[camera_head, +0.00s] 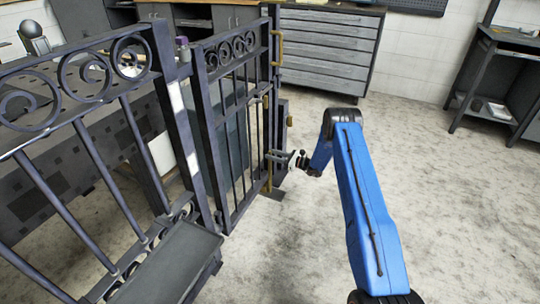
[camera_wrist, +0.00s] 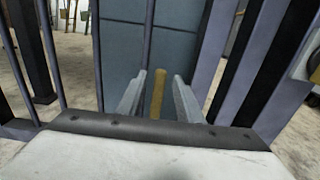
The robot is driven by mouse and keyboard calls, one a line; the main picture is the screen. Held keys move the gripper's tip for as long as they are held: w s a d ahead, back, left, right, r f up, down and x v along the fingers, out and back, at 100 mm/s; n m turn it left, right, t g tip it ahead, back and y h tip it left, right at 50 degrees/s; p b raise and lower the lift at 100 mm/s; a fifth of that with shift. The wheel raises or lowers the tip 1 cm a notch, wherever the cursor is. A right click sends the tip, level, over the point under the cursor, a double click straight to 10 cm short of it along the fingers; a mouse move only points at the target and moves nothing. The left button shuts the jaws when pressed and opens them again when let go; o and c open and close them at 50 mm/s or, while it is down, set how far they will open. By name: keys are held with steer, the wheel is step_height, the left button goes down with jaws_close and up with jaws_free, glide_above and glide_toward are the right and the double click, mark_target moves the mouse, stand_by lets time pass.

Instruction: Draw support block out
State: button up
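My gripper (camera_head: 283,156) is at the right edge of the dark iron gate (camera_head: 238,150), reaching in from the right. In the wrist view its two grey fingers (camera_wrist: 158,98) are apart. A brass-coloured bar (camera_wrist: 158,92) shows between them, with gaps on both sides. A brass vertical rod (camera_head: 268,178) runs down the gate's edge in the head view, close to the fingertips. A blue-grey slab (camera_wrist: 120,60) stands behind the bars, and also shows in the head view (camera_head: 228,140). I cannot tell for certain which piece is the support block.
A fixed railing with scrolls (camera_head: 85,75) and a dark flat ledge (camera_head: 165,262) fill the left. A drawer cabinet (camera_head: 325,50) stands at the back wall and a dark workbench (camera_head: 500,75) at the right. The concrete floor (camera_head: 440,220) at the right is clear.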

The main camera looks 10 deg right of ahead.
steer(key=shift+x, duration=0.85)
jaws_close()
steer(key=w+d, duration=0.5)
steer(key=d, duration=0.7)
steer(key=shift+d, duration=0.2)
steer(key=shift+r, duration=0.1)
jaws_free()
steer(key=shift+d, duration=0.15)
steer(key=v, duration=1.7)
